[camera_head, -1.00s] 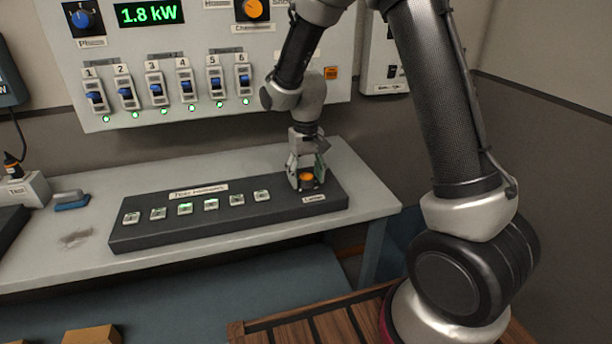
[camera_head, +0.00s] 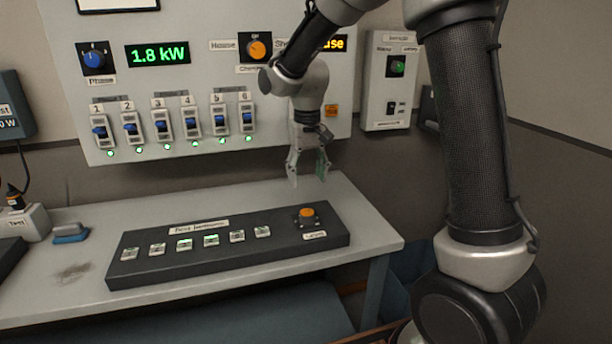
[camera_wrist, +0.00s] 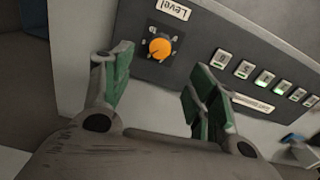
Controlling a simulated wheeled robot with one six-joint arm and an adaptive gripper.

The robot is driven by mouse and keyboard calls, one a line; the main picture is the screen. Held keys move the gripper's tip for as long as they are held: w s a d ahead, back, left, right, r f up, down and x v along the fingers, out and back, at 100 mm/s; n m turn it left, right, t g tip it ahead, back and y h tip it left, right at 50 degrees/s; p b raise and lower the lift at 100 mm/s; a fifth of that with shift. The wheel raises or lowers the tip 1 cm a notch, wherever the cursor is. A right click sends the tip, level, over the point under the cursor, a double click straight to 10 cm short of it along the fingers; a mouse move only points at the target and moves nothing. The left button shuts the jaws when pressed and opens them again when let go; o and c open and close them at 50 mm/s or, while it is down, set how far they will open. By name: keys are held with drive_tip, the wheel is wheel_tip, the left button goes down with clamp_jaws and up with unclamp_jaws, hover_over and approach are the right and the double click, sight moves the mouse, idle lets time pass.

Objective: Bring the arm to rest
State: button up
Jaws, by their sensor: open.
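My gripper (camera_head: 308,176) is open and empty in the head view. It hangs above the bench, a little above and behind the orange Level knob (camera_head: 307,214), and is clear of it. In the wrist view my gripper (camera_wrist: 155,90) shows its green-padded fingers spread apart, with the orange knob (camera_wrist: 160,48) beyond them. The knob sits at the right end of a dark console (camera_head: 280,240) with a row of small buttons, some lit green. My arm reaches in from the upper right.
A wall panel (camera_head: 185,95) with several blue-handled faders, a 1.8 kW display (camera_head: 157,54) and knobs stands behind the bench (camera_head: 365,222). A small grey box (camera_head: 388,90) hangs right of it. A blue-based tool (camera_head: 70,236) lies on the bench's left.

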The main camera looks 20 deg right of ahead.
drive_tip(key=s+d+r+t, duration=0.1)
drive_tip(key=s+d+r, duration=0.2)
drive_tip(key=s, duration=0.6)
drive_tip(key=s+d+r+t, duration=0.2)
drive_tip(key=s+d+r, duration=0.2)
drive_tip(key=s+d, duration=0.3)
drive_tip(key=s+d+r+t, duration=0.1)
drive_tip(key=s+d+r, duration=0.2)
drive_tip(key=s, duration=0.7)
drive_tip(key=shift+s+d+r+m, duration=0.2)
drive_tip(key=shift+s+d+m, duration=0.15)
drive_tip(key=shift+d, duration=0.6)
